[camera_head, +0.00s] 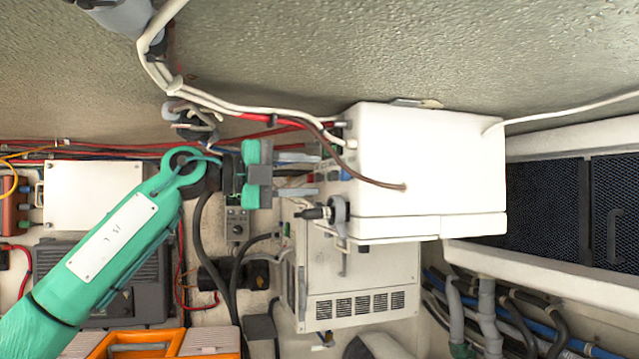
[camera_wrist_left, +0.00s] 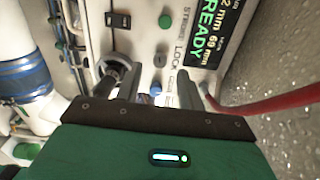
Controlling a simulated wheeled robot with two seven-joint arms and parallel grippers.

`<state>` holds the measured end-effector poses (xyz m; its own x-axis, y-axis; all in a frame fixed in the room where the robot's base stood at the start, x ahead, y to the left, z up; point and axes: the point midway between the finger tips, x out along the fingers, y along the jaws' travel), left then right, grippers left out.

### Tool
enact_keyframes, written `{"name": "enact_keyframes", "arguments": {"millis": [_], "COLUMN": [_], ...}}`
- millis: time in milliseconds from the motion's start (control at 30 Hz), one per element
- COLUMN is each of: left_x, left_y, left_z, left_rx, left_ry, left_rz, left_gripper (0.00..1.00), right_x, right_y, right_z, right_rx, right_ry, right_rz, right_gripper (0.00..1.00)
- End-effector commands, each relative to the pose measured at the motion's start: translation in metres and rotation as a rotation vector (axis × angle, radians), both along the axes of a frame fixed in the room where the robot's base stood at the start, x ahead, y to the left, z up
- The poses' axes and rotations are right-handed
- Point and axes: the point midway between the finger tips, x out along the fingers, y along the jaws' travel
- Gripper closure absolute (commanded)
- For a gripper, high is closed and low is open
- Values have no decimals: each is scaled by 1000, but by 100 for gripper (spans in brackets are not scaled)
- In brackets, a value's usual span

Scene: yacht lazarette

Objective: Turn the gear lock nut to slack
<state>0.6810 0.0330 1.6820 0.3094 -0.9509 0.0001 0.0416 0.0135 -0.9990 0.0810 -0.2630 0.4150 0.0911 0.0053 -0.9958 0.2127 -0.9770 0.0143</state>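My left gripper (camera_head: 312,175) is in front of the left face of a white box (camera_head: 430,165), its fingers pointing at that face. In the left wrist view the fingers (camera_wrist_left: 168,88) are parted, with a gap between them. A small blue round part (camera_wrist_left: 156,88) shows in that gap, beside small lettering. I cannot tell whether a finger touches it. A dark round fitting (camera_wrist_left: 114,67) sits by the left finger and is partly hidden. The word LOCK is printed on the panel (camera_wrist_left: 140,30). Which part is the gear lock nut is not clear. My right gripper is not in view.
A lit display (camera_wrist_left: 207,50) reads READY. A red cable (camera_wrist_left: 265,102) runs close to the right finger; white and red cables (camera_head: 250,112) pass above the gripper. A black-handled lever (camera_head: 340,210) hangs below it. A grey vented unit (camera_head: 360,280) stands underneath.

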Motion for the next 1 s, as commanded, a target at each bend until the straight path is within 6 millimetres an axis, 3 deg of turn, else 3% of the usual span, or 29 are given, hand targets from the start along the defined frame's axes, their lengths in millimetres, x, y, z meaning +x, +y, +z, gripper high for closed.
{"name": "enact_keyframes", "arguments": {"millis": [33, 200, 433, 633, 1000], "left_x": [-3, -16, -28, -32, -32], "left_y": [13, 51, 88, 99, 100], "left_z": [-5, -4, -2, 0, 0], "left_rx": [0, -1, -1, -1, -1], "left_ry": [-2, -3, -1, -1, -1], "left_rz": [4, 4, 2, 1, 1], "left_gripper": [61, 61, 61, 61, 61], "right_x": [0, 0, 0, 0, 0], "right_y": [-1, -1, -1, -1, -1], "right_z": [-11, -26, -37, -39, -39], "right_rx": [-1, -1, -1, -1, -1], "right_ry": [0, 0, 0, 0, 0], "right_rz": [0, 1, 1, 1, 1], "right_gripper": [64, 64, 64, 64, 64]}}
